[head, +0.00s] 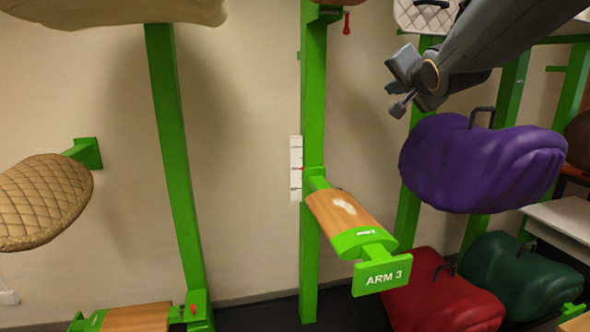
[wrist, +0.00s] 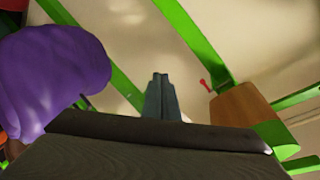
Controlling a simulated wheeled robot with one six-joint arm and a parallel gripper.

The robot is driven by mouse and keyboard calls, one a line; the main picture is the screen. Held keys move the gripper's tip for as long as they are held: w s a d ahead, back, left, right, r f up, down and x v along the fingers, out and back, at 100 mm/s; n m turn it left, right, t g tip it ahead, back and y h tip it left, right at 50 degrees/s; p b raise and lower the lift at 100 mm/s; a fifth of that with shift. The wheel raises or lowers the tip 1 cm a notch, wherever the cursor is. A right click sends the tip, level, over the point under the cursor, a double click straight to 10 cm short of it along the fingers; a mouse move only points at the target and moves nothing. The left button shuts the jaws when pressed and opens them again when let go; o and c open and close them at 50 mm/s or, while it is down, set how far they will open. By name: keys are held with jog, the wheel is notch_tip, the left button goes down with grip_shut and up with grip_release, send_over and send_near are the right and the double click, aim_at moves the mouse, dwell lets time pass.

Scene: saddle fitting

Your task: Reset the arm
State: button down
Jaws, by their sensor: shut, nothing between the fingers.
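My gripper (head: 399,97) is at the upper right in the head view, in front of the wall and above and left of the purple saddle. In the wrist view its two fingers (wrist: 160,78) are together with nothing between them. The wooden rest labelled ARM 3 (head: 345,215) juts from the middle green post, well below and left of my gripper. Its wooden top is bare apart from a pale patch. A wooden rest (wrist: 240,112) also shows at the right of the wrist view.
A purple saddle (head: 480,165) hangs just below my gripper; it fills the left of the wrist view (wrist: 55,75). Red (head: 445,295) and green (head: 525,272) saddles sit lower. A tan quilted saddle (head: 40,203) is far left. Open wall lies between the green posts (head: 313,100).

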jog(key=s+f+n+g, duration=0.2)
jog(key=s+f+g, duration=0.2)
jog(key=f, duration=1.3)
jog(key=s+a+f+n+g+b, duration=0.2)
jog(key=s+f+n+g, duration=0.6)
jog(key=s+f, duration=1.6)
jog(key=shift+s+a+f+g, duration=0.25)
jog(key=shift+a+f+g, duration=0.5)
jog(key=shift+a+g, duration=0.35)
